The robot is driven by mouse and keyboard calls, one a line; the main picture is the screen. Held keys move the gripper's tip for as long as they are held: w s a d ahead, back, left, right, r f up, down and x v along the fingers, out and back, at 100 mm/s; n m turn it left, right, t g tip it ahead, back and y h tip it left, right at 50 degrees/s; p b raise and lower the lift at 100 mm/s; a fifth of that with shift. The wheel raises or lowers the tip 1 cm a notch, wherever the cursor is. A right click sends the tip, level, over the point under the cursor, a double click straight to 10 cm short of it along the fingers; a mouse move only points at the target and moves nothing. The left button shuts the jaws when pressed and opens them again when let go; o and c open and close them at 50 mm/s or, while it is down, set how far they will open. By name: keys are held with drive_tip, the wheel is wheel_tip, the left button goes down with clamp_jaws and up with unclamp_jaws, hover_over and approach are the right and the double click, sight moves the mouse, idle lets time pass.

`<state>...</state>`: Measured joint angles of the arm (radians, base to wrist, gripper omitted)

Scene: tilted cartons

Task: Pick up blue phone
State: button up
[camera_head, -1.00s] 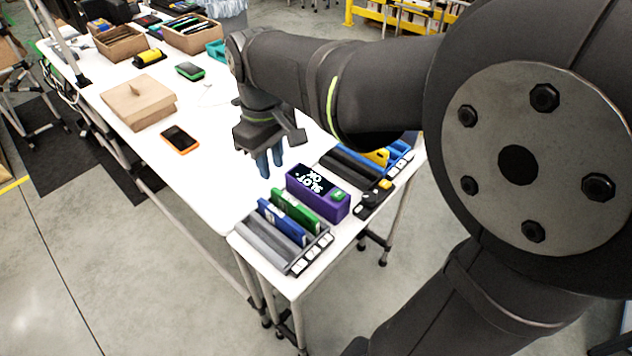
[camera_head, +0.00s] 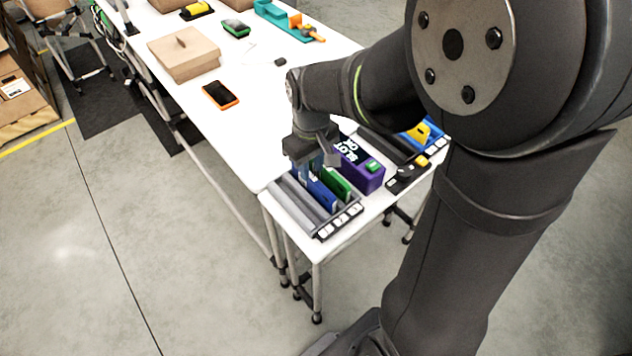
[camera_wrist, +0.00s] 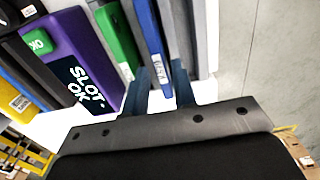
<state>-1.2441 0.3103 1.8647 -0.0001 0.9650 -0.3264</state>
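The blue phone (camera_head: 322,196) stands on edge in a slot of the grey rack (camera_head: 290,207) at the near end of the table. In the wrist view the blue phone (camera_wrist: 168,38) shows as a thin upright slab between green and grey pieces. My gripper (camera_head: 309,172) is over the rack, pointing down, at the phone's far end. In the wrist view my gripper (camera_wrist: 161,72) is open, its two blue fingers apart with the phone's end lined up between them. Whether a finger touches the phone cannot be told.
A green phone (camera_head: 336,184) stands in the neighbouring slot, close to the fingers. A purple box (camera_head: 367,178) sits just beyond. An orange-edged phone (camera_head: 220,95) and a cardboard box (camera_head: 184,55) lie farther back. The white table between is clear.

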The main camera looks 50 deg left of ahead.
sight(313, 177)
wheel_tip(313, 177, down, 5)
drive_tip(key=shift+w+r, duration=0.1)
drive_tip(key=shift+w, duration=0.05)
clamp_jaws()
